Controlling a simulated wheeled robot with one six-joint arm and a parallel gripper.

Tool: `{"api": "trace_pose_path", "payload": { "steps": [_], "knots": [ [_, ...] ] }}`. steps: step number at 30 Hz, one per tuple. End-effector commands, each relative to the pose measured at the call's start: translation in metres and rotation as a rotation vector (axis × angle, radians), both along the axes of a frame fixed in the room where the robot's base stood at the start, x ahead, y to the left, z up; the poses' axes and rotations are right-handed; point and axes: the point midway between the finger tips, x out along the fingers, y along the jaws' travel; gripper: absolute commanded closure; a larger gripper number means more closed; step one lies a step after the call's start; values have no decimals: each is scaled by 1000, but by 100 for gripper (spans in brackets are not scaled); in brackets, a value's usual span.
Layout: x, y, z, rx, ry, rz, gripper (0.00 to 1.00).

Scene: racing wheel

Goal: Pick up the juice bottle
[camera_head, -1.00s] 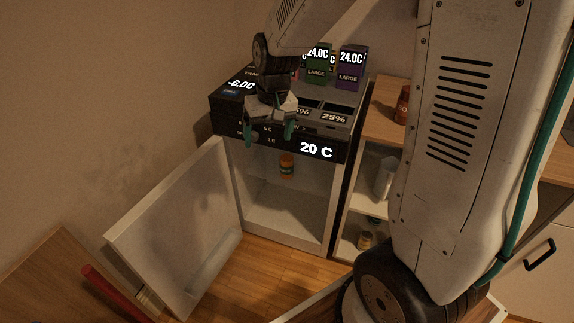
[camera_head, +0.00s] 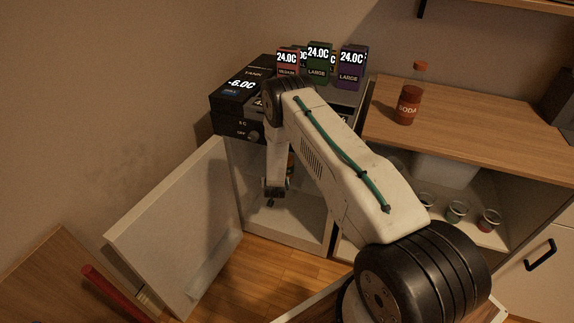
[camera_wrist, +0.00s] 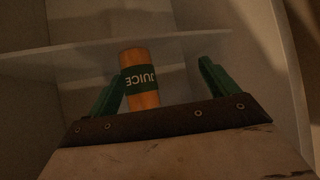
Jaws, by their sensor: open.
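The juice bottle (camera_wrist: 143,80) is orange with a dark green label reading JUICE, upside down in the wrist view. It appears between my green fingers, nearer the left one, with a gap to the right one. In the head view only a sliver of the bottle (camera_head: 290,165) shows behind my arm, inside the open fridge (camera_head: 300,222). My gripper (camera_wrist: 160,78) is open and faces the bottle. I cannot tell whether the bottle is fully between the fingertips or just beyond them. In the head view, my arm reaches into the fridge opening and its fingers are mostly hidden.
The fridge door (camera_head: 165,235) stands open at the left. Fridge walls and a pale shelf edge (camera_wrist: 60,62) lie close around my gripper. A soda bottle (camera_head: 408,104) stands on the wooden counter (camera_head: 470,125). Several coloured boxes (camera_head: 318,62) sit on top of the fridge.

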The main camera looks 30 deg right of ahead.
Motion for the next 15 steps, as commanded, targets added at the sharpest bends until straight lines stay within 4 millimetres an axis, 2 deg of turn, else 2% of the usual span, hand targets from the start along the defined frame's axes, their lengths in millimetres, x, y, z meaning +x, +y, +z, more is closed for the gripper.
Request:
{"api": "trace_pose_path", "payload": {
  "steps": [3, 6, 12, 15],
  "knots": [
    [12, -28, -1, -153, -218, -68, 14],
    [11, -43, 6, -263, -361, -115, 14],
    [3, -56, 17, -386, -510, -164, 14],
    [8, -61, 20, -402, -531, -172, 14]
  ]
}}
